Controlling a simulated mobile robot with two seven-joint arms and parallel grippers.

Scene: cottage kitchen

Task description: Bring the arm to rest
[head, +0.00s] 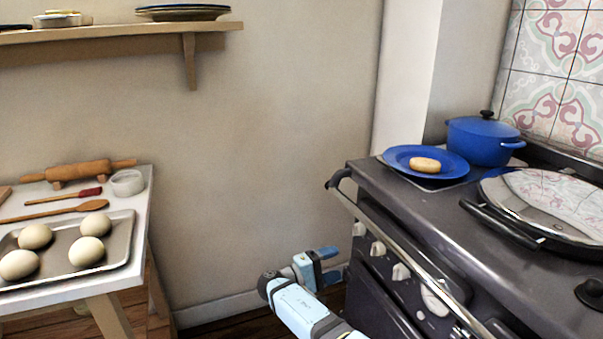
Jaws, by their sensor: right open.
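My right arm comes in from the bottom of the head view, light blue and grey. Its gripper (328,266) is in front of the stove's left front corner, low beside the oven front. The gripper is open and I see nothing between its fingers. Whether it touches the stove front I cannot tell. My left gripper is not in view.
The dark stove (440,215) holds a blue plate (396,158) with a round bun (425,165), a blue pot (480,142) and a shiny lidded pan (550,200). A table at left bears a tray (128,230) of dough balls and a rolling pin (78,171). Floor between is clear.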

